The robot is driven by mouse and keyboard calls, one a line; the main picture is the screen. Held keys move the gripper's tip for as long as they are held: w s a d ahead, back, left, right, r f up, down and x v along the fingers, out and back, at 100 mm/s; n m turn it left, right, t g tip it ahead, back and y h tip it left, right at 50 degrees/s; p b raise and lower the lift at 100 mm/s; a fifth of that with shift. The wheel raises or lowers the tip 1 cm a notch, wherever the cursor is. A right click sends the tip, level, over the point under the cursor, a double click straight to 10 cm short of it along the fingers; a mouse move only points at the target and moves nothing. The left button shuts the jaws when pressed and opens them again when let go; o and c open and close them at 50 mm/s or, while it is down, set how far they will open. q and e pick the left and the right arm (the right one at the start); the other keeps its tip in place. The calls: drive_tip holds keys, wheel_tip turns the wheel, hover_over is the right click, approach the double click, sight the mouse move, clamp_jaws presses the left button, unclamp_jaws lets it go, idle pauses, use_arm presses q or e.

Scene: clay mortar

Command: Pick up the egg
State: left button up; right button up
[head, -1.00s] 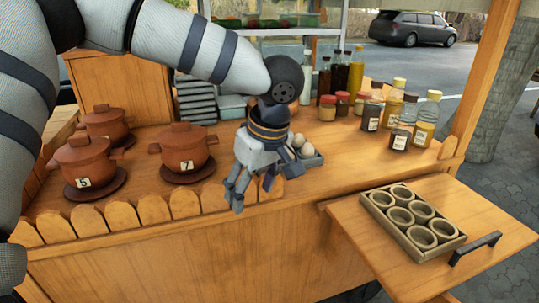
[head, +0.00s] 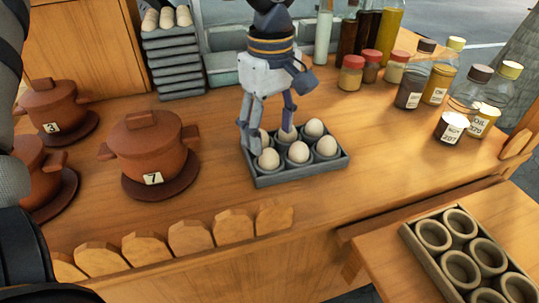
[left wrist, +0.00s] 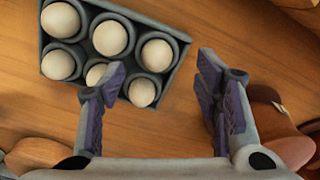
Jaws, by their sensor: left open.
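Several pale eggs sit upright in the cups of a grey egg tray (head: 300,175) on the wooden counter. In the head view one egg (head: 298,152) is at the front middle and another egg (head: 314,128) at the back right. My left gripper (head: 269,135) is open, pointing down at the tray's back left, and hides part of the eggs there. No egg is held. My right gripper is out of view.
Lidded clay pots (head: 150,150) stand on the left. Bottles (head: 412,86) and red-capped jars (head: 351,75) stand at the back right. A stack of grey trays (head: 175,60) is behind. A box of empty cups (head: 462,270) lies at the lower right.

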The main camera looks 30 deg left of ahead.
sight(269, 149)
use_arm(q)
drive_tip(key=f, duration=0.6)
drive_tip(key=shift+w+a+f, duration=0.25)
drive_tip(key=shift+w+a, duration=0.05)
drive_tip(key=c, duration=0.8)
drive_tip(key=shift+o, duration=0.2)
